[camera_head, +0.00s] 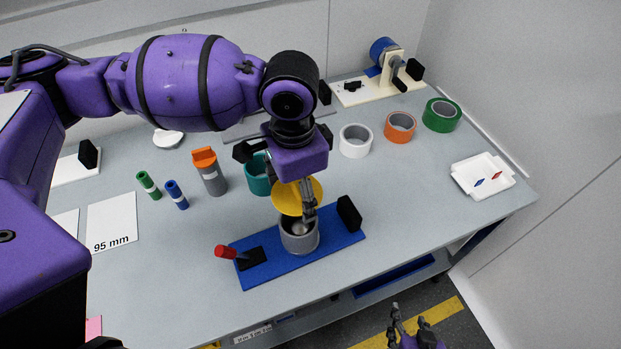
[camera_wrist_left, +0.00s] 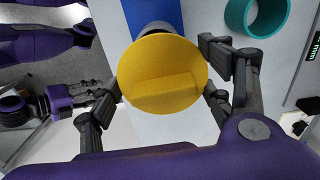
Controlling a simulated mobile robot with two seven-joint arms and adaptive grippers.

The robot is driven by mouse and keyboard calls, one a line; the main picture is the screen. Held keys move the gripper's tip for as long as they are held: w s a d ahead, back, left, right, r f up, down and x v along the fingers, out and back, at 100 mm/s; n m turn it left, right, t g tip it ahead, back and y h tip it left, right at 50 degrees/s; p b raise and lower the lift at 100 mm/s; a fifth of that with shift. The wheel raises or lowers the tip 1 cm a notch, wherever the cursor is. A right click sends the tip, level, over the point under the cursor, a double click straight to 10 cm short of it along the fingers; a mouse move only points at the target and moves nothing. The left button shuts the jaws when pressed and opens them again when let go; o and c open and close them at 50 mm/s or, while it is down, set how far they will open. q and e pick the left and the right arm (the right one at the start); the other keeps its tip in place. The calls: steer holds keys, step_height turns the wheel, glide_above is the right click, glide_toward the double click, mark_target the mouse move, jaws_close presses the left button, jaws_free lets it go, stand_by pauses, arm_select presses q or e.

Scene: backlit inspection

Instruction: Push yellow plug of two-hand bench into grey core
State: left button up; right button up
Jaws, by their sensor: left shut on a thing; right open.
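The yellow plug (camera_head: 290,200) is a round disc with a raised bar across its face, seen in the left wrist view (camera_wrist_left: 165,62). My left gripper (camera_head: 297,192) is shut on it, with a finger on each side. The grey core (camera_head: 300,240) is an upright hollow cylinder on the blue bench board (camera_head: 275,268). In the head view the plug is above the core's open top and apart from it; exact alignment cannot be told. In the left wrist view the plug hides most of the core. My right gripper (camera_head: 408,332) is open and empty, off the table's front edge.
The board carries a red-handled part (camera_head: 226,252) and a black block (camera_head: 349,213). Behind stand a teal ring (camera_head: 257,180), a grey bottle with orange cap (camera_head: 210,175), and white (camera_head: 355,141), orange (camera_head: 400,127) and green (camera_head: 441,115) rolls. The right tabletop is mostly clear.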

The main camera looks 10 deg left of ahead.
arm_select(q)
steer(key=shift+s+d+f+m, duration=0.1)
steer(key=shift+s+f+m, duration=0.1)
steer(key=shift+m, duration=0.1)
steer(key=shift+s, duration=0.1)
steer(key=shift+f+b, duration=0.35)
steer(key=shift+f, duration=2.55)
steer(key=shift+f, duration=0.1)
steer(key=shift+f, duration=1.6)
